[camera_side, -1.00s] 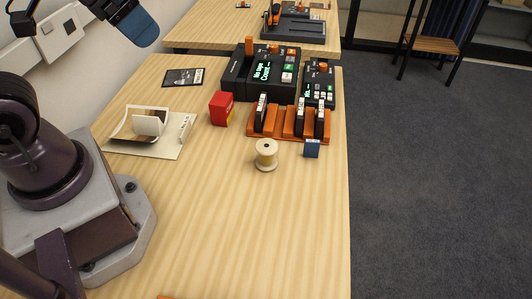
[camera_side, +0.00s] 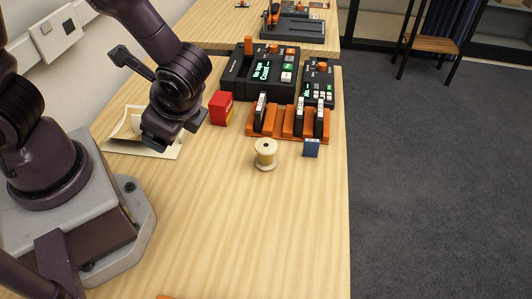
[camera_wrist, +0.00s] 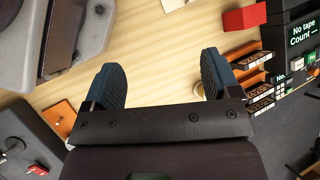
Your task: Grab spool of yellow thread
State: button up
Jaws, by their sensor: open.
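The spool of pale yellow thread (camera_side: 265,154) stands upright on the wooden table in the side view, just in front of the orange racks. My gripper (camera_wrist: 162,82) is open and empty in the wrist view, its two blue pads wide apart over bare wood. In the side view my wrist is above the paper sheet, to the left of the spool and apart from it; the fingertips are not clear there. In the wrist view a pale edge shows beside the right finger; it may be the spool, mostly hidden.
A red box (camera_side: 221,108) stands between my wrist and the orange racks (camera_side: 288,124). A small blue box (camera_side: 311,148) stands right of the spool. Black devices (camera_side: 265,73) are behind.

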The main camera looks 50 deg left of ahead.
notch_tip(320, 180, down, 6)
jog(key=w+m+t+y, duration=0.2)
jog(key=m+t+y, duration=0.2)
jog(key=m, duration=0.4)
jog(key=m+t+h, duration=0.3)
jog(key=m+t, duration=0.5)
jog(key=m, duration=0.3)
send_near(262, 158)
jog(key=s+a, duration=0.2)
jog(key=a, duration=0.1)
jog(key=s+a, duration=0.1)
jog(key=shift+s+a+r, duration=0.2)
jog(key=shift+s+r, duration=0.1)
jog(key=shift+r, duration=0.05)
jog(key=d+h, duration=0.1)
jog(key=w+d+m+t+h, duration=0.1)
jog(key=shift+w+d+f+m+h, duration=0.2)
jog(key=shift+w+d+m+h, duration=0.05)
jog(key=shift+d+m+h, duration=0.05)
jog(key=shift+w+d, duration=0.15)
jog(key=shift+w, duration=0.1)
jog(key=x, duration=1.2)
jog(key=shift+w, duration=0.35)
jog(key=c, duration=1)
jog(key=shift+r, duration=0.1)
